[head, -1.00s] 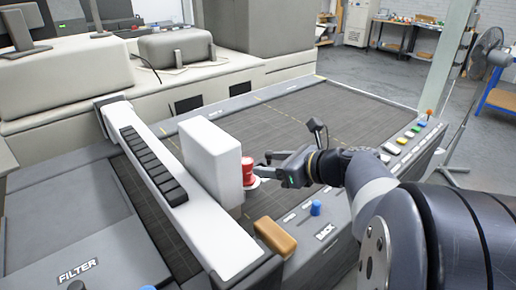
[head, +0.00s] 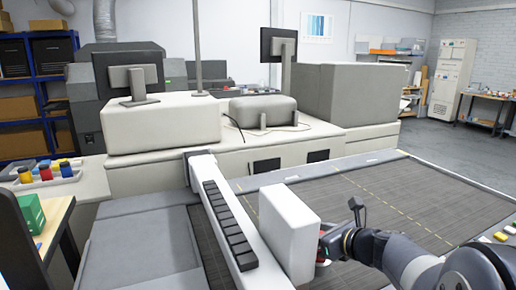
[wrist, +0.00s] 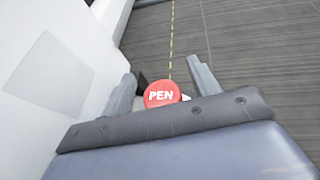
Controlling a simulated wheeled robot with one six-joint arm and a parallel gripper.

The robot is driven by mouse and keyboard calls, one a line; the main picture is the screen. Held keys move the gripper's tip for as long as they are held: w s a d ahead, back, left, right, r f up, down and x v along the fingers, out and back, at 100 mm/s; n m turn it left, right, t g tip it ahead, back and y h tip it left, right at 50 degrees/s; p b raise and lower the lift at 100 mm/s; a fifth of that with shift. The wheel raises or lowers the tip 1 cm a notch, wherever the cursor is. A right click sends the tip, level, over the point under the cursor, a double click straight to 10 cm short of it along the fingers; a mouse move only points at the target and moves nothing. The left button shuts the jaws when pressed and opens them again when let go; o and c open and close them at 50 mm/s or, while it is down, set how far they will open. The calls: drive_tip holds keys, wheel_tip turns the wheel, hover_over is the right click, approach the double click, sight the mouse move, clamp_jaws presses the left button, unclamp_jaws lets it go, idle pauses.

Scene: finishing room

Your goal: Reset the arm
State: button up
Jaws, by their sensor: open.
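My gripper (head: 334,243) is beside the white upright housing (head: 290,230) on the machine. In the wrist view my gripper (wrist: 164,82) has its two fingers spread wide apart. A round red button (wrist: 162,94) with the letters PEN showing lies between the fingers in that view. I cannot tell whether the fingers touch it. In the head view only a sliver of red shows, between the housing and my gripper. No held object shows.
A white beam (head: 238,215) with a row of dark keys runs left of the housing. The dark slatted bed (head: 400,195) stretches to the right and is clear. Monitors (head: 133,78) stand at the back. A table with colored jars (head: 45,172) is at the left.

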drive_tip(key=shift+f, duration=0.15)
drive_tip(key=shift+f+b, duration=0.2)
drive_tip(key=shift+b, duration=0.15)
drive_tip(key=v, duration=1.1)
drive_tip(key=x, duration=1)
drive_tip(key=shift+w+a+f, duration=0.1)
drive_tip(key=shift+f, duration=0.05)
drive_tip(key=r+p, duration=0.1)
drive_tip(key=r, duration=0.1)
drive_tip(key=r+p, duration=0.1)
drive_tip(key=p, duration=0.1)
drive_tip(key=r+p, duration=0.2)
drive_tip(key=shift+w+a+r, duration=0.15)
drive_tip(key=shift+w+r, duration=0.15)
drive_tip(key=shift+r, duration=0.05)
drive_tip(key=shift+r+p, duration=0.75)
drive_tip(key=shift+r, duration=0.05)
drive_tip(key=shift+s+f, duration=0.1)
